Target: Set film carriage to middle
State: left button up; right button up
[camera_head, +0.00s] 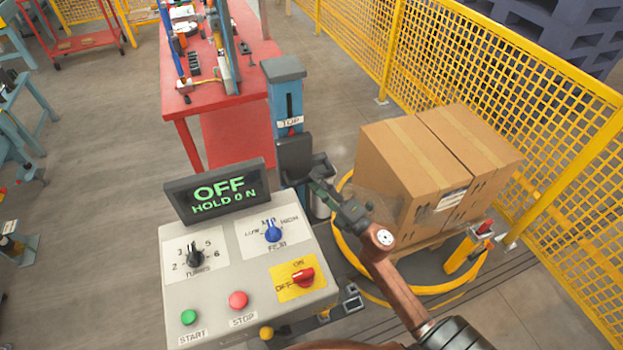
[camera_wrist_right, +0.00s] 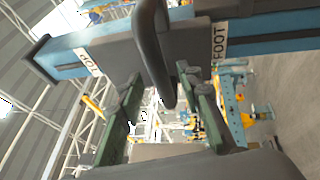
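The blue mast (camera_head: 284,100) stands behind the control box, with a TOP label (camera_head: 291,121) and a small red mark below it. The dark grey film carriage (camera_head: 296,155) sits on the mast below that label. Its dark curved handle (camera_wrist_right: 152,45) shows close up in the wrist view. My right gripper (camera_head: 325,190) is at the carriage. In the wrist view its green fingers (camera_wrist_right: 160,85) are apart, with the handle between them; firm contact is not visible. A FOOT label (camera_wrist_right: 219,40) shows beside the carriage there. My left gripper is not in view.
A control box (camera_head: 230,255) with knobs and buttons stands in front; its screen (camera_head: 217,192) reads OFF. Cardboard boxes (camera_head: 430,170) stand on a yellow-ringed turntable (camera_head: 345,250) right of the mast. A yellow fence (camera_head: 480,70) is behind. A red table (camera_head: 235,100) stands left of the mast.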

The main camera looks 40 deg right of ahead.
jog(key=shift+x, duration=1.2)
jog(key=shift+c, duration=0.7)
grip_shut()
